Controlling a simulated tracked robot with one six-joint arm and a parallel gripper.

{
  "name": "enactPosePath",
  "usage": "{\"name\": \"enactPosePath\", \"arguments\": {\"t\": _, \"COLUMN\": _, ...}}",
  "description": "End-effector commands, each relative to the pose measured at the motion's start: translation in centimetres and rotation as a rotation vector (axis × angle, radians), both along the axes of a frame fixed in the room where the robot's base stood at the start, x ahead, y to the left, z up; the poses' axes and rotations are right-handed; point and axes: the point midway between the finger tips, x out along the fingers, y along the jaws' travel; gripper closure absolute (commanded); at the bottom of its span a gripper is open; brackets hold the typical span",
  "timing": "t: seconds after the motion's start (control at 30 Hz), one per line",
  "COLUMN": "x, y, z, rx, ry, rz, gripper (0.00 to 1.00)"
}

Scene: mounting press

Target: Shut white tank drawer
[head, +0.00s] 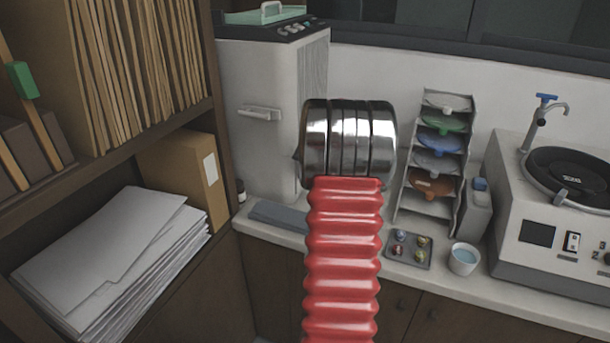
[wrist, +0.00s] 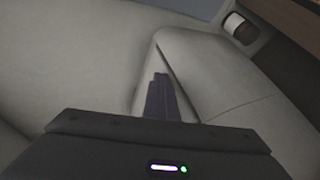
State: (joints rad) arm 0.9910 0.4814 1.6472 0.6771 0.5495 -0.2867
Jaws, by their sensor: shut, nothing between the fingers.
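The white tank (head: 275,75) is a tall pale cabinet at the back left of the counter in the head view. A pale bar handle (head: 259,113) is on its front, and my arm covers its lower right part. In the wrist view, a pale rounded panel (wrist: 215,75) fills the middle right, with a dark seam along its left edge. I cannot tell how far the drawer stands out. My gripper (wrist: 160,80) is shut and empty, its dark fingertips close to that seam; contact is unclear. In the head view my gripper is hidden behind my arm.
A wooden shelf (head: 110,140) with folders and papers stands close on the left. A dish rack (head: 402,210), small tray (head: 394,255), cup (head: 463,260) and polishing machine (head: 515,230) stand right.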

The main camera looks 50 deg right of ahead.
Motion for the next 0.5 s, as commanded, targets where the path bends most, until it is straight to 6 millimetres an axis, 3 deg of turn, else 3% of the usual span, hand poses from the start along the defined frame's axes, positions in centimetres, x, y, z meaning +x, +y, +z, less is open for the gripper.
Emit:
{"name": "enactPosePath", "arguments": {"t": 0.23, "x": -2.5, "y": -0.8, "z": 0.0, "rx": -0.002, "ry": 0.003, "rz": 0.000, "gripper": 1.00}}
{"name": "enactPosePath", "arguments": {"t": 0.5, "x": -4.8, "y": 0.4, "z": 3.6, "rx": -0.005, "ry": 0.003, "rz": 0.004, "gripper": 1.00}}
